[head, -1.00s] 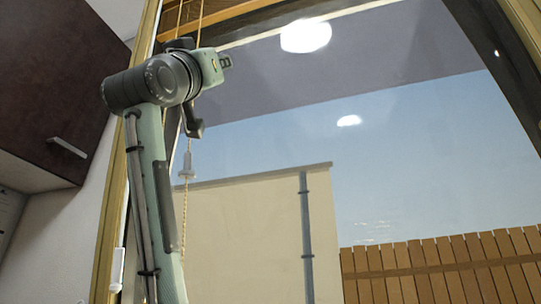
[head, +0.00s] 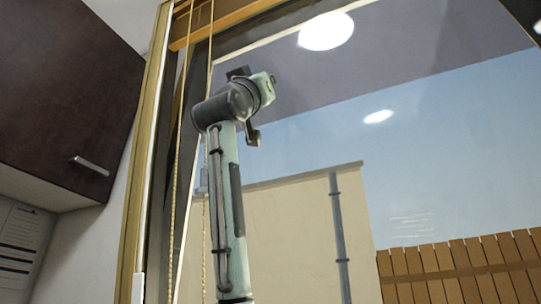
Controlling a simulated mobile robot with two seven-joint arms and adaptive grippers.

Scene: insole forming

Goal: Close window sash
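The window has a wooden frame (head: 137,200) at the left and across the top. A large glass pane (head: 440,180) with a dark border fills most of the head view; how far the sash stands open cannot be told. One arm of mine, seemingly the left, rises in front of the pane's left part. Dark parts at its upper end (head: 250,103) may be the gripper; its fingers cannot be made out clearly, and no held thing shows. Two thin cords (head: 174,220) hang by the frame, one partly behind the arm. My other gripper is out of view.
A dark wall cabinet (head: 65,90) with a pale handle (head: 90,165) stands left of the window. A pale vented panel (head: 18,240) is at the lower left. A pale wall and wooden fence (head: 460,270) show through the glass.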

